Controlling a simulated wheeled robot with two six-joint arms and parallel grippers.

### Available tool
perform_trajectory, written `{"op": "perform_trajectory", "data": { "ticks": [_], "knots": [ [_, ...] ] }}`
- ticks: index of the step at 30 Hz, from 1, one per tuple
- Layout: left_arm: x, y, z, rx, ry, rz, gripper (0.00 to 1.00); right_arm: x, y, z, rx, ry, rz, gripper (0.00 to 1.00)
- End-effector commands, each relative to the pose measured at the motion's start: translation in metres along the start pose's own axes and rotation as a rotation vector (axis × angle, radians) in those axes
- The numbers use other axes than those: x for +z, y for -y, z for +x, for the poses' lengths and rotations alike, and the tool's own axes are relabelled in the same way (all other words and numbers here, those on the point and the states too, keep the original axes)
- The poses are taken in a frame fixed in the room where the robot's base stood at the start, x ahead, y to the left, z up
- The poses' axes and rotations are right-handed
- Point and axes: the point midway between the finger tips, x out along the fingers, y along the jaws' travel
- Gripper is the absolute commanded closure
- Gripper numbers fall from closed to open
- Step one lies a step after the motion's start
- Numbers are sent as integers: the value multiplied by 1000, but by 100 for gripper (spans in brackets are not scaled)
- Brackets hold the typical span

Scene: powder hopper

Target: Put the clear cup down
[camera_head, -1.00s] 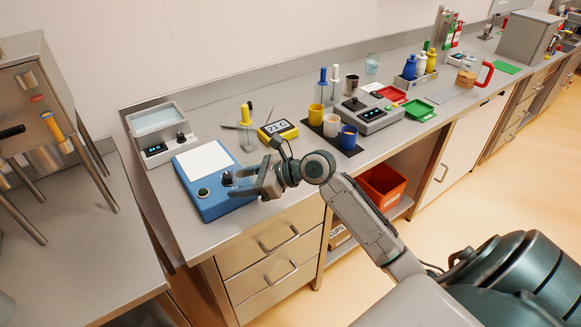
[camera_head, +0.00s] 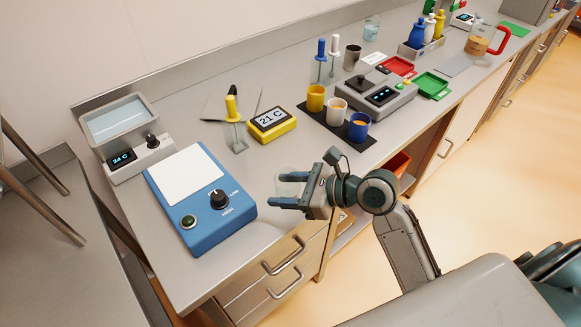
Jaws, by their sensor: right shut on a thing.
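My right gripper (camera_head: 283,190) is shut on the clear cup (camera_head: 286,186), which shows faintly between its two fingers. The cup is near the counter's front edge, right of the blue stirrer plate. I cannot tell whether its base touches the counter (camera_head: 262,228). The fingers hide part of it. My left gripper is not in view.
The blue device with a white top (camera_head: 203,198) stands to the left. A yellow display (camera_head: 272,124) and a dark mat (camera_head: 337,134) with yellow, white and blue cups lie behind. A grey scale (camera_head: 380,95) is further right. Bare counter surrounds the gripper.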

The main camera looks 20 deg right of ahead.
Motion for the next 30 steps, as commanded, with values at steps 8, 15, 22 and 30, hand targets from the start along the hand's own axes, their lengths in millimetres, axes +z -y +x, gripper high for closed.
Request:
{"op": "perform_trajectory", "data": {
  "ticks": [8, 15, 22, 30],
  "knots": [
    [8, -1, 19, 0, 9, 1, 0, -13, -35, 6, -78, 3, 44, 75],
    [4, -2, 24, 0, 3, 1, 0, -16, -44, 5, -127, -7, 69, 75],
    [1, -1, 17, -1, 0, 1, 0, -12, -2, 21, -133, -12, 67, 75],
    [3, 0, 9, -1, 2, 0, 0, -9, 64, 50, -133, -11, 70, 75]
  ]
}}
